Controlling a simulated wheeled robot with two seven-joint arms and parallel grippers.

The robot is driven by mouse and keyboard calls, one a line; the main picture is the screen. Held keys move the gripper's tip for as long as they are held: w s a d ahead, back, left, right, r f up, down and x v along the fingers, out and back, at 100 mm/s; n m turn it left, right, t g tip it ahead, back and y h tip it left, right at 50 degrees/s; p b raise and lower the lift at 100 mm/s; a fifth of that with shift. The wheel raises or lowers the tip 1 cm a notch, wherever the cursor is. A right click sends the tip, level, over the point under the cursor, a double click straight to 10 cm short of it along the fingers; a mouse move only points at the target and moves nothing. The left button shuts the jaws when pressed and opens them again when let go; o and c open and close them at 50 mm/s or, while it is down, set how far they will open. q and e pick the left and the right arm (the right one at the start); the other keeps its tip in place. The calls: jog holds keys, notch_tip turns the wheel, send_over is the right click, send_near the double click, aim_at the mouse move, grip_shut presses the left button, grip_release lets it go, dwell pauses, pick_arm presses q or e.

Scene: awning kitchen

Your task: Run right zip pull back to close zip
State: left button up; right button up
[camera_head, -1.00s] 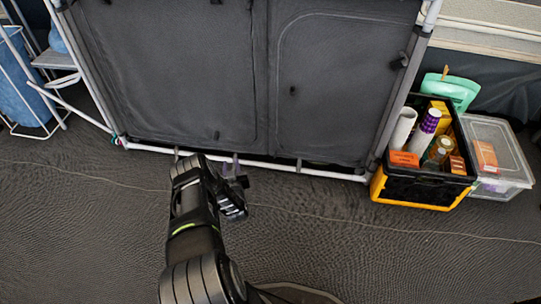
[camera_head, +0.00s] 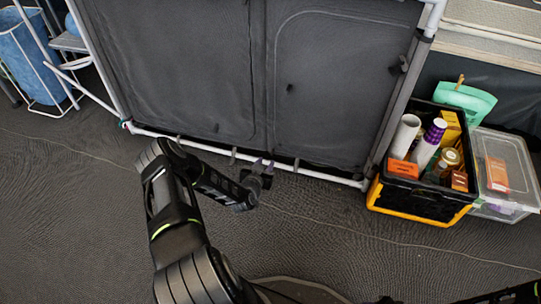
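The dark grey fabric cupboard front fills the upper middle of the head view. Its right panel (camera_head: 340,110) has a curved zip line along its top and left side. A small dark tab (camera_head: 289,88), possibly the zip pull, shows on that panel. Another small dark tab (camera_head: 216,127) shows low on the left panel (camera_head: 175,70). My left gripper (camera_head: 263,165) is at the cupboard's bottom rail, near the foot of the seam between the panels. My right gripper is out of view.
A white bottom rail (camera_head: 320,175) runs along the cupboard's foot. A black and yellow crate (camera_head: 410,204) of bottles and boxes stands at right, beside a clear lidded box (camera_head: 508,165). A wire rack with a blue container (camera_head: 32,68) stands at left. The carpet in front is open.

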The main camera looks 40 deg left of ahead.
aim_at(272, 153)
pick_arm(q)
jog(key=b+x, duration=0.3)
jog(key=x, duration=0.3)
jog(key=shift+w+a+f+b, duration=0.1)
jog(key=shift+w+f+b, duration=0.2)
jog(key=shift+b, duration=0.1)
jog(key=shift+w+a, duration=0.15)
jog(key=shift+w, duration=0.2)
jog(key=shift+c, duration=0.2)
grip_shut()
dwell(0.6)
